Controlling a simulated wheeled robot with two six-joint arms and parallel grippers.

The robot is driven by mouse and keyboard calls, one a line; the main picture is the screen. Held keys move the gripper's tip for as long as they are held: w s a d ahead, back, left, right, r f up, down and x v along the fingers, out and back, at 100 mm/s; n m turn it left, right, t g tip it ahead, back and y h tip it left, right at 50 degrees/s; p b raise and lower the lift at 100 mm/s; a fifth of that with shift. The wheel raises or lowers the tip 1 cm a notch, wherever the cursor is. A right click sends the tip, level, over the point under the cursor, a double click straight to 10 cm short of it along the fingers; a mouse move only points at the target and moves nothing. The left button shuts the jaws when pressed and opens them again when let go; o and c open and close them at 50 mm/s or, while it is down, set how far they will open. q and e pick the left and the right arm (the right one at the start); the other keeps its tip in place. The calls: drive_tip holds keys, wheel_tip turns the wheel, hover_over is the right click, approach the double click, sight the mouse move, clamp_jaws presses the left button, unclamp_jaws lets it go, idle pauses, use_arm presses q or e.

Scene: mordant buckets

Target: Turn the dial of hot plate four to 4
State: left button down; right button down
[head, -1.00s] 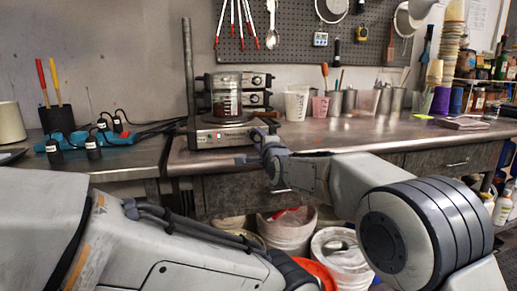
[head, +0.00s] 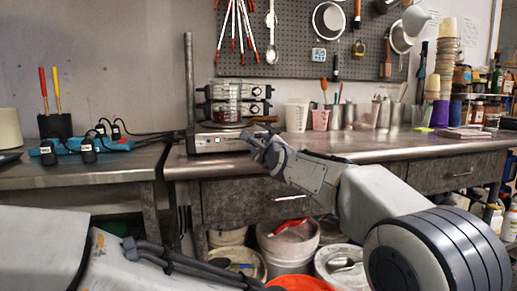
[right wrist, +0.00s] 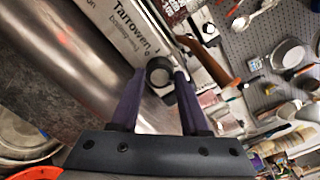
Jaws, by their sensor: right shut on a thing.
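The front hot plate (head: 215,143) is a low silver box on the right-hand bench, with a glass beaker (head: 226,106) of dark liquid on top. Its front panel, lettered "Tarrowen", shows in the right wrist view (right wrist: 125,25). Its round dark dial (right wrist: 159,71) sits between the two fingers of my right gripper (right wrist: 158,88), which is shut on it. In the head view my right gripper (head: 256,146) is at the right end of that panel and hides the dial. The dial's setting and the plate's number cannot be read. My left arm shows, but its gripper does not.
More hot plates (head: 256,92) are stacked behind. A metal post (head: 190,80) stands at the left of the plates. Cups and tins (head: 297,117) stand to the right. A wooden handle (right wrist: 215,62) lies close beside my right gripper. Buckets (head: 289,240) stand below the bench.

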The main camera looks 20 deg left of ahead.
drive_tip(key=shift+f, duration=0.1)
idle(0.4)
drive_tip(key=shift+c, duration=2)
unclamp_jaws()
drive_tip(key=shift+s+d+b, duration=0.35)
drive_tip(key=shift+s+b, duration=0.15)
drive_tip(key=shift+b, duration=0.05)
drive_tip(key=b+v, duration=0.3)
drive_tip(key=v, duration=0.6)
drive_tip(key=shift+d, duration=0.15)
